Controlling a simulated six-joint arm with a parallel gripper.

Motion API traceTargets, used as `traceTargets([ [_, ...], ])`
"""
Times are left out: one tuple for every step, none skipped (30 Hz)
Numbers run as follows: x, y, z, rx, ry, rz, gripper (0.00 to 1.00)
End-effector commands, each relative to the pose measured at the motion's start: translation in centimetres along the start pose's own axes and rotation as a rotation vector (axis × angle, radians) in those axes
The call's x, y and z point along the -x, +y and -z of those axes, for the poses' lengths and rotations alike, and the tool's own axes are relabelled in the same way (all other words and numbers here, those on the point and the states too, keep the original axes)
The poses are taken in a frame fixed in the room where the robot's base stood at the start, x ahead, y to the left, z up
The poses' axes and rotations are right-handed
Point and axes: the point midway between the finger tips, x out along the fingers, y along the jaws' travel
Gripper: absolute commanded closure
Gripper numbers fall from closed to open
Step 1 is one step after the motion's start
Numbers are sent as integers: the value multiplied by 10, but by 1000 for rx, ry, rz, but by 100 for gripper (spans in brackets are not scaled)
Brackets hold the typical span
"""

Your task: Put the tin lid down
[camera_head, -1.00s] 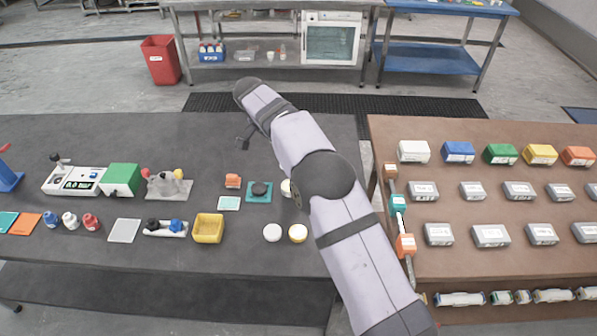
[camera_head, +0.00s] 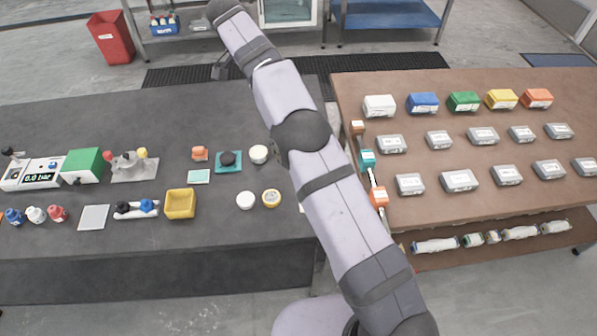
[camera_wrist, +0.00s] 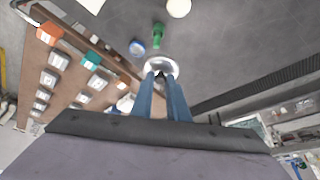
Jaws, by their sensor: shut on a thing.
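My gripper (camera_wrist: 164,82) is at the middle of the wrist view, with its two blue fingers close together. They are shut on a pale, shiny round piece, which looks like the tin lid (camera_wrist: 160,64), seen at their tips. In the head view my gripper (camera_head: 221,69) is small and dark beyond the far edge of the dark table, and the lid cannot be made out there. A round tin with a yellow rim (camera_head: 271,198) stands on the dark table beside a white disc (camera_head: 246,200). A white round pot (camera_head: 258,154) stands behind them.
A yellow bin (camera_head: 181,204), a teal pad with a black knob (camera_head: 228,160) and a green-ended machine (camera_head: 83,166) are on the dark table (camera_head: 120,245). The brown table (camera_head: 450,125) at right holds rows of boxes. The dark table's front strip is clear.

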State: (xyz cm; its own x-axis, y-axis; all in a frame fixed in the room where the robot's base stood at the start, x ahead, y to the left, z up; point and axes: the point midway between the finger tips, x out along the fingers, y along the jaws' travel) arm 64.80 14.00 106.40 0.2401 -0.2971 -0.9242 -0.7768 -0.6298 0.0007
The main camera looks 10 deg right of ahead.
Motion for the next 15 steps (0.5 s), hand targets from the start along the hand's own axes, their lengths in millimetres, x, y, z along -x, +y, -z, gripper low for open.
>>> traceTargets([
  [1,3,2,-4,0,-2,100],
  [2,4,4,-6,0,-2,100],
  [3,6,5,-9,0,-3,100],
  [3,8,6,-11,0,-3,100],
  [4,9,7,-12,0,-4,100],
  [4,12,9,-15,0,-6,100],
  [4,14,10,-17,0,-7,100],
  [5,16,11,-19,0,-7,100],
  [5,18,12,-22,1,-8,100],
  [6,20,13,-24,0,-9,100],
  [6,23,14,-27,0,-11,100],
  [6,27,15,-31,0,-12,100],
  [7,30,16,-33,1,-13,100],
  [7,33,18,-36,0,-14,100],
  [6,39,19,-40,0,-16,100],
])
